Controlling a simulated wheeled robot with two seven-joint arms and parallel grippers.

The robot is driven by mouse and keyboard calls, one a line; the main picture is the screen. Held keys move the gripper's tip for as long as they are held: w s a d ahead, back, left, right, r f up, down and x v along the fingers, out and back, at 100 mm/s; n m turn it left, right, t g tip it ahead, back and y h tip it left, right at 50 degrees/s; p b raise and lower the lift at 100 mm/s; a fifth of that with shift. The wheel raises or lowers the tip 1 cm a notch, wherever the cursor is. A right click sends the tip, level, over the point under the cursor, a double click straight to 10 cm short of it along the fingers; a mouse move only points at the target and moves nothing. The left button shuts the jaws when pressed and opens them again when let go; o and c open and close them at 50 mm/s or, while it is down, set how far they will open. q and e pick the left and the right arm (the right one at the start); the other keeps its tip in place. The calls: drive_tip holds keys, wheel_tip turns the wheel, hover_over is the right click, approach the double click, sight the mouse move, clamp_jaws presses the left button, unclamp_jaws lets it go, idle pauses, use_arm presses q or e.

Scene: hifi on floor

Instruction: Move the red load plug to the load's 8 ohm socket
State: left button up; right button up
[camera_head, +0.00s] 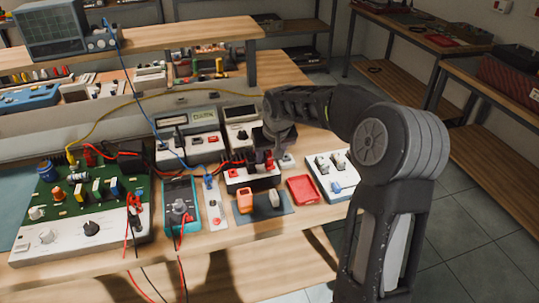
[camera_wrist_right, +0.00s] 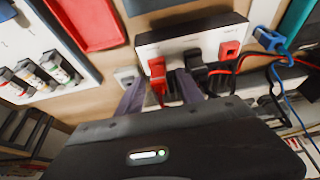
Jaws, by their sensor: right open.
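The load (camera_head: 252,180) is a low black and white box on the bench. It also shows in the wrist view (camera_wrist_right: 190,38), with a red socket or plug end (camera_wrist_right: 228,50) on its face. A red plug (camera_wrist_right: 157,70) stands at the load, and a black plug (camera_wrist_right: 195,62) is beside it. My right gripper (camera_head: 266,158) is over the load. In the wrist view its two fingers (camera_wrist_right: 160,92) are apart, on either side of the red plug. I cannot tell whether they touch it. The socket labels are too small to read. My left gripper is out of view.
Red and black leads (camera_wrist_right: 262,62) run from the load. A multimeter (camera_head: 181,205), a green circuit board (camera_head: 85,205) and a red tray (camera_head: 303,190) stand close by. A yellow cable (camera_head: 130,98) arches behind.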

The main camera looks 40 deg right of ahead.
drive_tip(key=v, duration=0.7)
drive_tip(key=shift+s+r, duration=0.2)
drive_tip(key=shift+r, duration=0.15)
drive_tip(key=shift+a, duration=0.1)
drive_tip(key=shift+r+p, duration=1.7)
drive_tip(key=shift+r, duration=0.8)
idle(0.5)
